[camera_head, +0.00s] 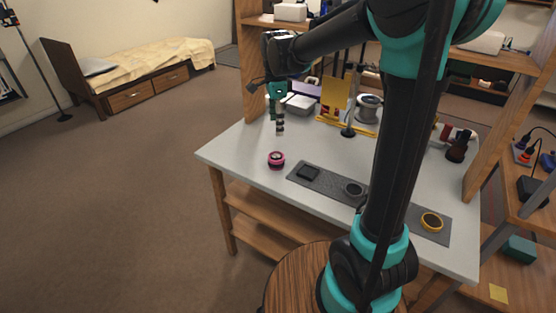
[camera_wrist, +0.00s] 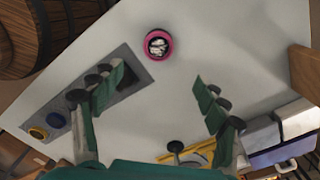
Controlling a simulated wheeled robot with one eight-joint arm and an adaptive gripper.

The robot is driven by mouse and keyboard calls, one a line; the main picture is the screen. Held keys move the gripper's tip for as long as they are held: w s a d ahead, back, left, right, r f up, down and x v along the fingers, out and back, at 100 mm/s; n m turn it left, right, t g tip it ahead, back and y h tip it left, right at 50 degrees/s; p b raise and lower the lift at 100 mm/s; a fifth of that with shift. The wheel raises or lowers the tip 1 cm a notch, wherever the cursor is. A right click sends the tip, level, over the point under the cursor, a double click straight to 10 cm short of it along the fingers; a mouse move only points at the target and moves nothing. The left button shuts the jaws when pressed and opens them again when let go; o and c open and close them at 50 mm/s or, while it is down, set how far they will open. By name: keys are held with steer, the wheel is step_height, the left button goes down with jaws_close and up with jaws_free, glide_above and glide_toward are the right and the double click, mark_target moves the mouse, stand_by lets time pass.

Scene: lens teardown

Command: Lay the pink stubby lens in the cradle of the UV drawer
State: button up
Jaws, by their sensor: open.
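The pink stubby lens (camera_head: 276,159) stands on the white table near its left front edge. In the wrist view the pink stubby lens (camera_wrist: 158,44) shows as a pink ring around a dark, glinting middle. My gripper (camera_head: 279,131) hangs above the table, a little behind the lens and apart from it. In the wrist view my gripper (camera_wrist: 162,86) has its fingers spread wide with nothing between them. A purple-topped unit (camera_head: 307,89) stands at the back of the table, partly behind my gripper; I cannot tell whether it is the UV drawer. No cradle is clearly visible.
A grey mat (camera_head: 323,186) holds a black square pad (camera_head: 308,172), a dark ring (camera_head: 354,189) and a yellow ring (camera_head: 431,222). A yellow stand (camera_head: 335,98) and a grey spool (camera_head: 369,107) are at the back. Dark lenses (camera_head: 460,146) stand right. My arm hides part of the table.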

glide_toward(276, 156)
steer(key=f, duration=0.5)
steer(key=shift+w+f, duration=0.15)
steer(key=shift+w, duration=0.15)
steer(key=shift+s+f, duration=0.2)
steer(key=shift+f, duration=2.45)
steer(key=c, duration=1.5)
steer(key=shift+r, duration=0.15)
